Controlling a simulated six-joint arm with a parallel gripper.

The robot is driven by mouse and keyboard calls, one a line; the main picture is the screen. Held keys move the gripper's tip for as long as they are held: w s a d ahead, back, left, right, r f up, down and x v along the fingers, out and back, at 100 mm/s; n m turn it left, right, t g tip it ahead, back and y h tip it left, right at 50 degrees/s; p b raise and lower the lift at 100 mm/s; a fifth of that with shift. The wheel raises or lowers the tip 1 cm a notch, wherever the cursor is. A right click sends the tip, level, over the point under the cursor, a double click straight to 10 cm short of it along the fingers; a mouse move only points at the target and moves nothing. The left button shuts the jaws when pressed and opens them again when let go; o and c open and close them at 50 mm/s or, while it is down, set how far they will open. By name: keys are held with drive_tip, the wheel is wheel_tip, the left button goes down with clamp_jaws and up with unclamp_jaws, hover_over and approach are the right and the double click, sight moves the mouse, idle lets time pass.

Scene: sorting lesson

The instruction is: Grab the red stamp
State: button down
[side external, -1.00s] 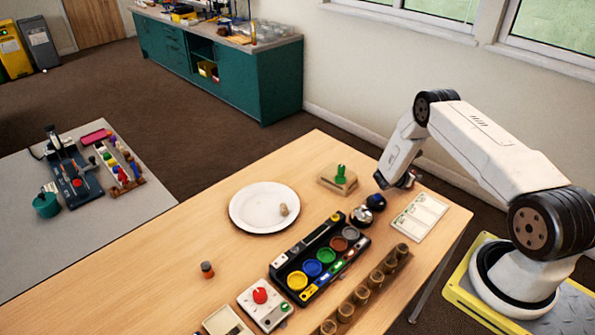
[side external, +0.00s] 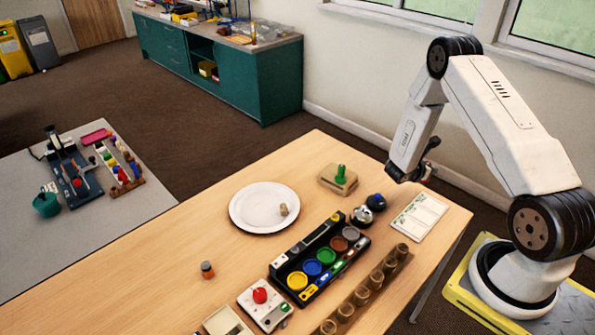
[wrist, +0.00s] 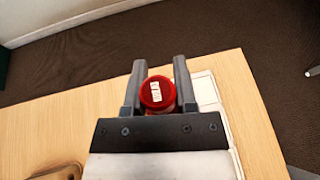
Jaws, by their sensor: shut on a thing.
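The red stamp (wrist: 158,94) is round with a pale label on top, and it sits between the two fingers of my gripper (wrist: 159,88) in the wrist view. The fingers are shut on it from both sides. In the side external view my gripper (side external: 423,177) hangs above the right end of the wooden table, near the white card. The stamp is small and mostly hidden by the arm in that view. Its underside cannot be seen.
A green stamp (side external: 340,172) stands on a wooden block. Two dark round items (side external: 368,208) sit beside a white card (side external: 420,216).

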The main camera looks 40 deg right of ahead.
drive_tip(key=s+a+r, duration=0.2)
drive_tip(key=s+a, duration=0.2)
drive_tip(key=shift+s+a+r, duration=0.15)
drive_tip(key=shift+s+r, duration=0.2)
drive_tip(key=shift+r, duration=0.05)
idle(0.5)
